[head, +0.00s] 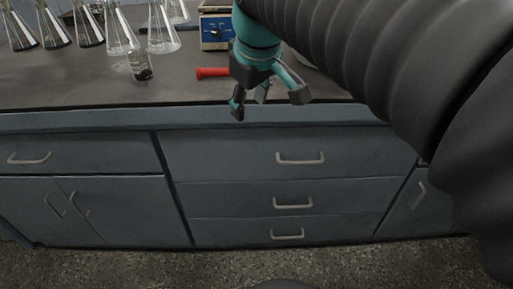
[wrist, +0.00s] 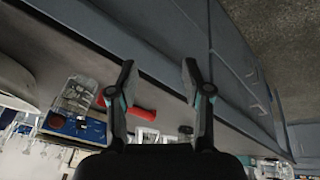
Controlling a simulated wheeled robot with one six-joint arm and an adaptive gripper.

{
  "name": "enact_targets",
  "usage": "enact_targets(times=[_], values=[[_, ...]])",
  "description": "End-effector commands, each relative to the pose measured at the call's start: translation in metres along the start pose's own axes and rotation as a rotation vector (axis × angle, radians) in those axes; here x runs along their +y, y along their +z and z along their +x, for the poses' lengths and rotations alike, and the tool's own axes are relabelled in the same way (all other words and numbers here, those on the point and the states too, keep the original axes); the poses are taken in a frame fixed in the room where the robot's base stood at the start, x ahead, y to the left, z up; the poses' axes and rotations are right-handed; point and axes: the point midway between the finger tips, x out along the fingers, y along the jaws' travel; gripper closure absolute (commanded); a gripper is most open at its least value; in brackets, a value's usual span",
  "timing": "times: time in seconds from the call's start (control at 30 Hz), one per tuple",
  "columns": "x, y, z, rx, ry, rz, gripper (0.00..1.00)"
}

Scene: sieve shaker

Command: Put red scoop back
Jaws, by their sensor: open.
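The red scoop (head: 211,72) lies on the grey worktop, just left of my gripper in the head view. Only its red handle shows clearly; its other end is hidden behind my gripper. My gripper (head: 268,100) is open and empty, near the front edge of the worktop. In the wrist view my gripper (wrist: 158,72) has its two fingers spread apart. The red scoop (wrist: 140,112) shows there beyond the left finger, apart from it as far as I can tell.
Several glass flasks (head: 163,35) stand at the back left of the worktop (head: 60,85). A small jar (head: 140,66) with dark contents stands left of the scoop. A blue-fronted device (head: 216,31) stands behind it. Drawers (head: 245,160) lie below the worktop edge.

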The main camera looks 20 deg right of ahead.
Motion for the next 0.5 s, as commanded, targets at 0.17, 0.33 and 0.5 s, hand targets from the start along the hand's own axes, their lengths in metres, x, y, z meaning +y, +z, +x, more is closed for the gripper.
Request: enact_targets(times=[0.17, 0.33, 0.5], values=[[-0.033, 0.069, 0.036, 0.06, 0.011, 0.226, 0.51], [-0.055, 0.114, 0.068, 0.102, 0.014, 0.388, 0.51], [-0.064, 0.133, 0.083, 0.12, 0.013, 0.459, 0.51]])
